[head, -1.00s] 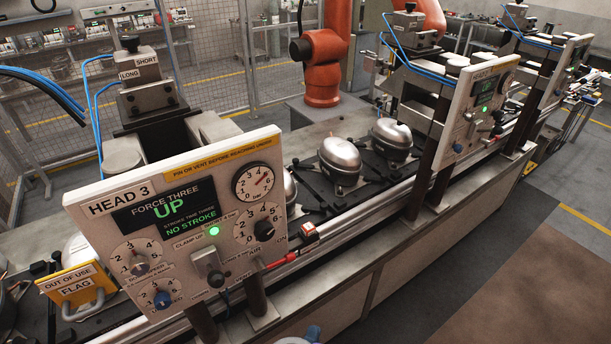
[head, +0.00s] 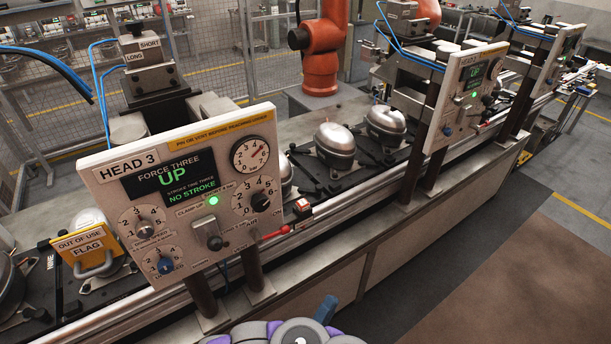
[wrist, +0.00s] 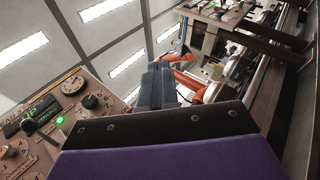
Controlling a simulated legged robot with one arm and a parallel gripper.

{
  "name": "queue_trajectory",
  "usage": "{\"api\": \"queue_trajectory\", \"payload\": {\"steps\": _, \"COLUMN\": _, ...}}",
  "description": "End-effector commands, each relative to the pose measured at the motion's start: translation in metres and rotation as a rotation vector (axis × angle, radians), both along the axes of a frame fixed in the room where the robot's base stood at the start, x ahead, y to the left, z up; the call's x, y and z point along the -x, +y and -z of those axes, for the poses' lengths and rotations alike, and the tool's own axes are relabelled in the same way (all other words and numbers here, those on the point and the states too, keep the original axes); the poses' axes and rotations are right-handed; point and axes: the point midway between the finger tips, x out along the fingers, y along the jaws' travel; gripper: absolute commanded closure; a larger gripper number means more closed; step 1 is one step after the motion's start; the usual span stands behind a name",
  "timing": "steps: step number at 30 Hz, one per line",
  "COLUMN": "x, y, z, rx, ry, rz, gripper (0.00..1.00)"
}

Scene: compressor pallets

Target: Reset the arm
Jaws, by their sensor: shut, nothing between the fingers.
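My arm shows at the bottom centre of the head view, purple and grey with a blue part, in front of the bench. In the wrist view my gripper (wrist: 165,85) has its blue-grey fingers together, with nothing between them. It is clear of the HEAD 3 panel, which lies to its left in the wrist view. The HEAD 3 panel (head: 185,195) reads FORCE THREE UP and NO STROKE, with a green lamp lit. The fingertips are not clearly seen in the head view.
Silver compressors (head: 335,145) sit on dark pallets along the conveyor. A second panel (head: 468,95) stands farther right. A yellow OUT OF USE flag (head: 88,248) is at left. An orange robot arm (head: 320,55) stands behind the bench. The floor at lower right is clear.

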Motion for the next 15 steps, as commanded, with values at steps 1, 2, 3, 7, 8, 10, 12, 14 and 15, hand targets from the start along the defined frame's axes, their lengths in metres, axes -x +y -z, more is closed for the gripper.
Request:
{"api": "queue_trajectory", "payload": {"steps": 1, "x": -0.003, "y": -0.008, "z": -0.010, "rx": -0.004, "ry": -0.016, "rz": 0.047, "gripper": 1.00}}
{"api": "queue_trajectory", "payload": {"steps": 2, "x": -0.005, "y": -0.013, "z": -0.016, "rx": -0.007, "ry": -0.026, "rz": 0.077, "gripper": 1.00}}
{"api": "queue_trajectory", "payload": {"steps": 3, "x": -0.006, "y": -0.020, "z": -0.025, "rx": -0.010, "ry": -0.037, "rz": 0.122, "gripper": 1.00}}
{"api": "queue_trajectory", "payload": {"steps": 7, "x": -0.009, "y": -0.050, "z": -0.058, "rx": -0.034, "ry": -0.077, "rz": 0.304, "gripper": 1.00}}
{"api": "queue_trajectory", "payload": {"steps": 8, "x": -0.008, "y": -0.057, "z": -0.066, "rx": -0.042, "ry": -0.083, "rz": 0.348, "gripper": 1.00}}
{"api": "queue_trajectory", "payload": {"steps": 10, "x": -0.006, "y": -0.074, "z": -0.083, "rx": -0.069, "ry": -0.098, "rz": 0.454, "gripper": 1.00}}
{"api": "queue_trajectory", "payload": {"steps": 12, "x": -0.001, "y": -0.090, "z": -0.098, "rx": -0.103, "ry": -0.107, "rz": 0.556, "gripper": 1.00}}
{"api": "queue_trajectory", "payload": {"steps": 14, "x": 0.005, "y": -0.102, "z": -0.109, "rx": -0.133, "ry": -0.112, "rz": 0.642, "gripper": 1.00}}
{"api": "queue_trajectory", "payload": {"steps": 15, "x": 0.009, "y": -0.110, "z": -0.117, "rx": -0.156, "ry": -0.115, "rz": 0.698, "gripper": 1.00}}
